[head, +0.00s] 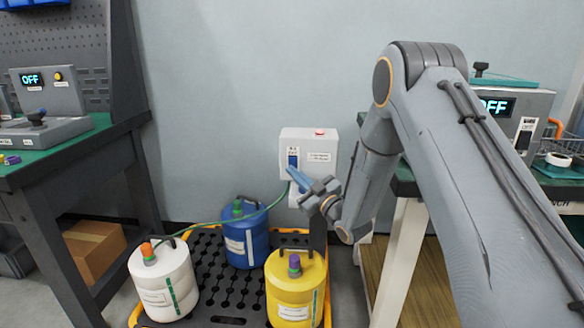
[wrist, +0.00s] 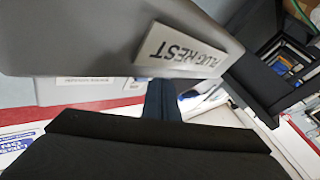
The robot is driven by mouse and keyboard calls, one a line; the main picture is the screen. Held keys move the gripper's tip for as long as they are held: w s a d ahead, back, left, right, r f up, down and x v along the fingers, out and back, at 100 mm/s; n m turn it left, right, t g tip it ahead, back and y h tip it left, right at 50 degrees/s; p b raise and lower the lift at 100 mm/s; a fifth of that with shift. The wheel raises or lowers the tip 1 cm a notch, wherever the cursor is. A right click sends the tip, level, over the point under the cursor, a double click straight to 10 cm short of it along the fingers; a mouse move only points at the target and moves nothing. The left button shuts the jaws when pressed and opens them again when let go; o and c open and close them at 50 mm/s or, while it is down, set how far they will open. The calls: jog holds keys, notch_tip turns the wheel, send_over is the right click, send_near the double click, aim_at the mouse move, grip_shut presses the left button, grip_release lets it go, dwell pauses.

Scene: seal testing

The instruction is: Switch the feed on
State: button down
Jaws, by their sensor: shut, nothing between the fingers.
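A white wall box (head: 318,146) with a red button (head: 320,133) on top hangs on the grey wall. Its front has a small blue switch-like part (head: 293,157) under tiny lettering; I cannot tell its setting. My gripper (head: 291,171) is shut and empty, its blue-grey fingers pointing up and left at the lower front of the box. They overlap the box there, and I cannot tell whether they touch. In the wrist view, a grey body with a "PLUG REST" label (wrist: 180,52) fills the top, close to the camera.
White (head: 160,280), blue (head: 246,236) and yellow (head: 295,290) canisters stand on a black perforated pallet (head: 215,275) below. A green hose (head: 262,212) runs from the white canister towards the box. Workbenches flank both sides, with units reading OFF at left (head: 48,90) and right (head: 510,115).

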jog(key=shift+s, duration=0.3)
jog(key=shift+s+a+r+p, duration=0.15)
jog(key=shift+s+p, duration=0.6)
jog(key=shift+s, duration=0.45)
jog(key=shift+s+d+r+p, duration=0.15)
jog(key=shift+s+p, duration=0.55)
jog(key=shift+s, duration=0.5)
jog(key=shift+w+a+r, duration=0.1)
jog(key=shift+w+r+m+h, duration=0.3)
jog(key=shift+w+r+h, duration=0.15)
jog(key=shift+h, duration=0.45)
jog(key=shift+r+m+g+h, duration=0.3)
jog(key=shift+r+g+h, duration=0.1)
jog(key=shift+g+h, duration=0.15)
jog(key=s+d+r+m+g+h, duration=0.25)
jog(key=s+d+g, duration=0.2)
jog(key=s, duration=1.05)
jog(key=s+d+r+m+g+h, duration=0.1)
jog(key=s+d+m+g+h, duration=0.3)
jog(key=s, duration=1.1)
jog(key=s+d+r+m+g+h, duration=0.15)
jog(key=s+d+g+h, duration=0.35)
jog(key=s, duration=1)
jog(key=d+r+m+g+y+p, duration=0.1)
jog(key=d+r+m+p, duration=0.2)
jog(key=d+r+p, duration=0.6)
jog(key=r+p, duration=0.1)
jog(key=p, duration=1)
jog(key=shift+w+r, duration=0.35)
